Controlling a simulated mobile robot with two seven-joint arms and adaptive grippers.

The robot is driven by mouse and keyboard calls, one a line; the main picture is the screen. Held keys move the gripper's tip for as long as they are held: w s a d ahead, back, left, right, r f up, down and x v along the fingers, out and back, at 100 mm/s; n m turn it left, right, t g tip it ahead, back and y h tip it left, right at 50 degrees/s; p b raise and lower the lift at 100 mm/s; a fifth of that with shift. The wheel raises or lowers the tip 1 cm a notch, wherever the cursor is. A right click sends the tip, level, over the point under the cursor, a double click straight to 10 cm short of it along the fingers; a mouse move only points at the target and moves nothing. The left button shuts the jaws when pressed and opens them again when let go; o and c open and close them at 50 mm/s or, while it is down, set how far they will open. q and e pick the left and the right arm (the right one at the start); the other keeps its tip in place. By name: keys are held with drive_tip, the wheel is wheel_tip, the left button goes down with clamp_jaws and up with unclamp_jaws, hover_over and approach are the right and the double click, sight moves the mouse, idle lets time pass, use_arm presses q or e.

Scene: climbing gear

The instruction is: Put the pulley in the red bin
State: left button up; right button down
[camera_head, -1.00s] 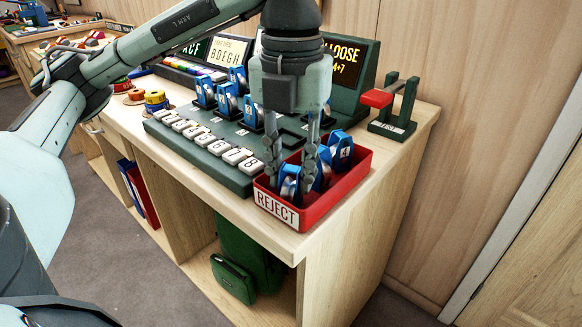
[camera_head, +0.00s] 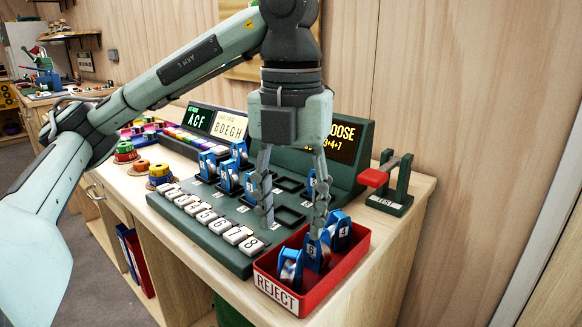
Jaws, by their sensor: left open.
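The red bin (camera_head: 342,284), labelled REJECT, stands at the table's front right corner. Three blue pulleys are in it: a left one (camera_head: 290,268), a middle one (camera_head: 313,254) marked 6, and a right one (camera_head: 341,232). My left gripper (camera_head: 292,226) is open, its fingers spread wide and pointing down. One finger is over the green board (camera_head: 205,235); the other comes down by the middle pulley, and contact cannot be told. Several more blue pulleys (camera_head: 229,176) stand on the board. Another blue piece (camera_head: 311,183) shows partly behind the right finger. My right gripper is not in view.
Numbered white keys (camera_head: 214,221) line the board's front. Display panels (camera_head: 345,141) stand behind it. Coloured round stacks (camera_head: 160,175) lie to the left. A wooden wall closes the back.

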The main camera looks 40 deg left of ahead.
sight(291, 251)
use_arm(q)
wheel_tip(291, 251, up, 4)
drive_tip(key=shift+f+p, duration=0.25)
drive_tip(key=shift+p, duration=0.05)
drive_tip(key=shift+r, duration=0.95)
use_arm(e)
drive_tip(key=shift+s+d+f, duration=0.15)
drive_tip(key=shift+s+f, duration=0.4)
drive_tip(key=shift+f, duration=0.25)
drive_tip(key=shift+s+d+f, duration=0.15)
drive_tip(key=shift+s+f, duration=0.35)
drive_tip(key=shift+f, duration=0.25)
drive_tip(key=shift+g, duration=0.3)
